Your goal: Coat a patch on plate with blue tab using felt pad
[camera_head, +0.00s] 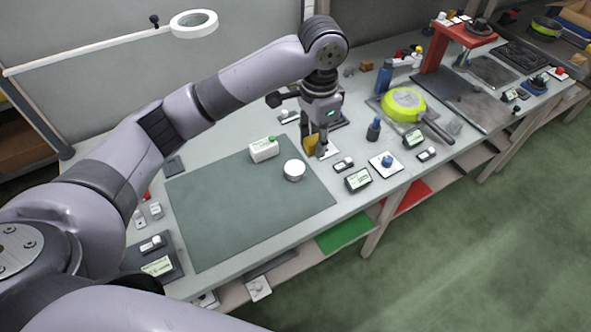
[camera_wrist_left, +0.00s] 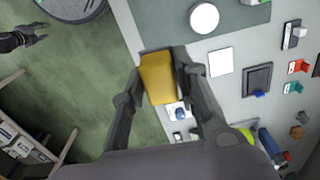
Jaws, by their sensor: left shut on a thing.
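My left gripper (camera_head: 315,146) points down over the right edge of the green mat. It is shut on a yellow felt pad (camera_head: 310,144), which also shows between its fingers in the left wrist view (camera_wrist_left: 158,78). A bare white plate (camera_wrist_left: 220,62) lies beside the pad in that view. A dark square plate with a blue tab (camera_wrist_left: 257,78) lies further right, apart from the pad. A white square with a blue knob (camera_head: 376,166) lies right of the gripper in the head view. A dark gripper (camera_wrist_left: 36,34), seemingly my right, shows small at the wrist view's left.
A lime pan (camera_head: 404,104), a dark blue bottle (camera_head: 374,130) and small labelled displays (camera_head: 358,180) stand to the right. The mat's front is clear.

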